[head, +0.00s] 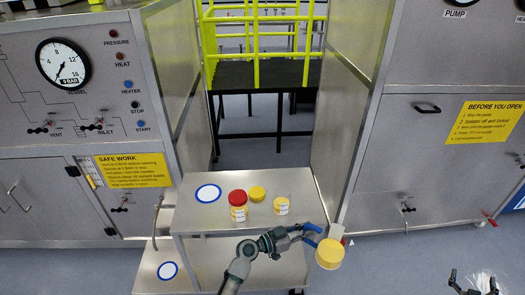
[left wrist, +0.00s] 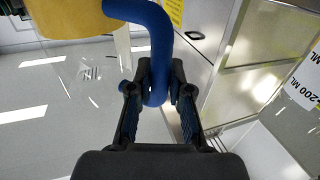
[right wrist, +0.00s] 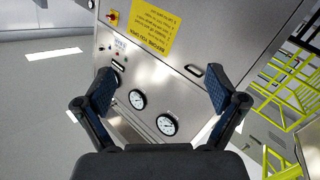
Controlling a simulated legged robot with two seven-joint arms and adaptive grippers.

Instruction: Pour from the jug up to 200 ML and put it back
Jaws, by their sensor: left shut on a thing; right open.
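The yellow jug (head: 330,254) with a blue handle (head: 312,229) is held off the right front edge of the steel cart. My left gripper (head: 302,231) is shut on that handle. In the left wrist view the blue handle (left wrist: 157,40) runs between the fingers (left wrist: 158,95), and part of the yellow jug (left wrist: 65,18) shows at the top left. The jug's inside is hidden. A white label reading 200 ML (left wrist: 305,80) shows at the right edge of that view; what it belongs to is unclear. My right gripper (head: 472,286) is open and empty, also in the right wrist view (right wrist: 160,95).
The cart top (head: 190,215) carries a red-lidded jar (head: 238,206), a yellow lid-like disc (head: 257,193), a small yellow-topped jar (head: 281,205) and a blue ring mark (head: 208,193). A lower surface has another blue ring (head: 168,270). Steel cabinets stand left and right (head: 400,160).

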